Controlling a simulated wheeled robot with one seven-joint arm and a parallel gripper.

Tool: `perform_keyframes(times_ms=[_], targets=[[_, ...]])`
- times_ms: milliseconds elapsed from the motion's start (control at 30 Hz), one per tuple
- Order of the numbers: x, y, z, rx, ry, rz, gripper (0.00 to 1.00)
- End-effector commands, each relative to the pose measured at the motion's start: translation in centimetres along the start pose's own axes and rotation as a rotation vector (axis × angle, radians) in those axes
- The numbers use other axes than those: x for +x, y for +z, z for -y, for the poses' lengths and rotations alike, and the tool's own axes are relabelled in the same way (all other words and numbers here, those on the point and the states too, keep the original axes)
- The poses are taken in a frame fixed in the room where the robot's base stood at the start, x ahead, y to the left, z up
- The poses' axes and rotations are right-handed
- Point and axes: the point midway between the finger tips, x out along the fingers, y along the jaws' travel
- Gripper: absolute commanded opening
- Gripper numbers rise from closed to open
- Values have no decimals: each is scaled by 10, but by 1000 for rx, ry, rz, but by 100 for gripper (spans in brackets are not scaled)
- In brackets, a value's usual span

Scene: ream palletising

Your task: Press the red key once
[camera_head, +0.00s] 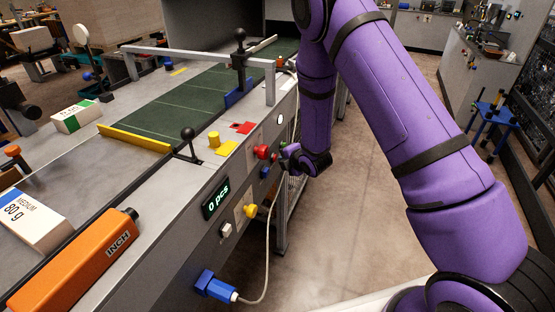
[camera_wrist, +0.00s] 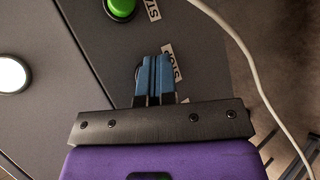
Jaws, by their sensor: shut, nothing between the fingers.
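A red round key (camera_head: 261,151) stands out from the grey front panel of the machine, with a smaller dark red part beside it toward my gripper (camera_head: 285,161). My gripper is at the panel just right of the red key, its fingers toward the panel. In the wrist view its blue fingers (camera_wrist: 153,68) are shut together with nothing between them, beside a label reading STOP (camera_wrist: 173,64). No red shows in that view; whatever lies behind the fingers is hidden. I cannot tell whether the fingertips touch anything.
A green button (camera_wrist: 120,7) and a white round lamp (camera_wrist: 12,75) are near my fingers. A blue button (camera_head: 264,171), yellow knob (camera_head: 250,210) and display reading "0 pcs" (camera_head: 216,198) share the panel. A pale cable (camera_head: 268,245) hangs in front.

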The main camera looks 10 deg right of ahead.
Motion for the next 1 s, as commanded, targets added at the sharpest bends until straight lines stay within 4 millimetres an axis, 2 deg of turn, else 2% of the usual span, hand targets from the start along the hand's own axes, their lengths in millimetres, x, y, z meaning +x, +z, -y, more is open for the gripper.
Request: perform_keyframes(times_ms=[1000], targets=[[-13,9,9,0,0,0,0]])
